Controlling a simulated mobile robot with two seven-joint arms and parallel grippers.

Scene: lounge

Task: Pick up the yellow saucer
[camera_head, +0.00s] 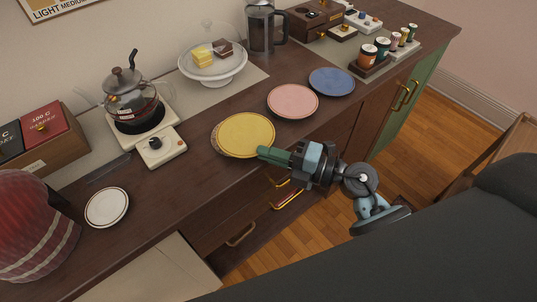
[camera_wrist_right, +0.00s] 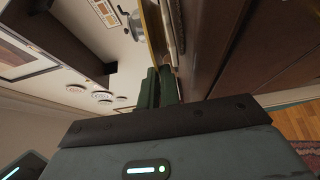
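The yellow saucer (camera_head: 247,133) is on the dark wooden counter in the head view, left of a pink saucer (camera_head: 293,101) and a blue saucer (camera_head: 332,81). A brownish rim shows under its left edge; I cannot tell what it is. My right gripper (camera_head: 262,153) reaches in from the right, its green fingers at the saucer's near right rim. In the right wrist view, the fingers (camera_wrist_right: 158,88) are close together, and the yellow saucer (camera_wrist_right: 154,38) appears edge-on between their tips. The gripper looks shut on the rim. My left gripper is not in view.
A white saucer (camera_head: 107,207) lies at the counter's left. A coffee pot on a white base (camera_head: 160,147), a cake stand (camera_head: 213,68) and a French press (camera_head: 261,30) stand behind. Spools (camera_head: 383,47) stand at the far right. Drawers below the counter show brass handles.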

